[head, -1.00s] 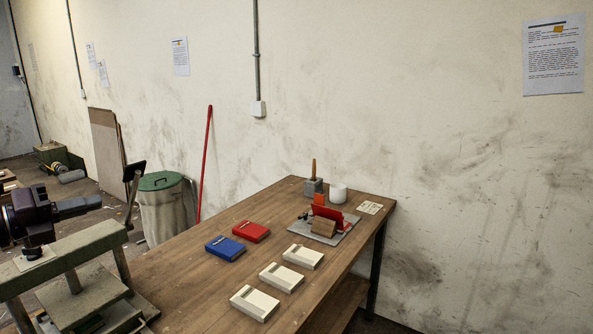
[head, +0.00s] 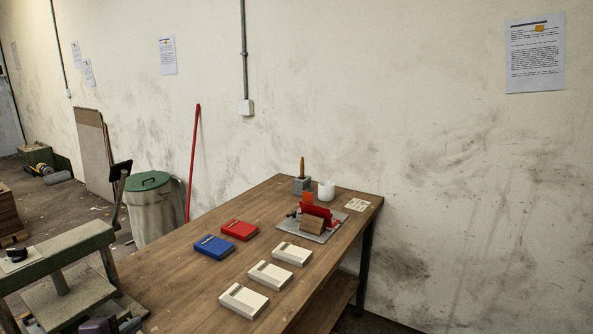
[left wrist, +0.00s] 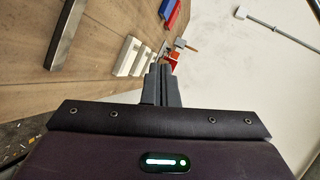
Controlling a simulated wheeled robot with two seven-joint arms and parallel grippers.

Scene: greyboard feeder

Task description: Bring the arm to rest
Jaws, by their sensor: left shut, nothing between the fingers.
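My left gripper (head: 128,324) shows only in part at the bottom left edge of the head view, low beside the grey-green press stand. In the left wrist view its two fingers (left wrist: 160,72) are together with nothing between them. They point towards the white boxes, which lie farther off on the table. My right gripper is in neither view.
The wooden table (head: 190,300) holds several white boxes (head: 270,275), a blue box (head: 214,247), a red box (head: 239,230) and a grey plate with a red fixture (head: 318,213). The press stand (head: 62,250) is at left; a bin (head: 150,210) stands behind.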

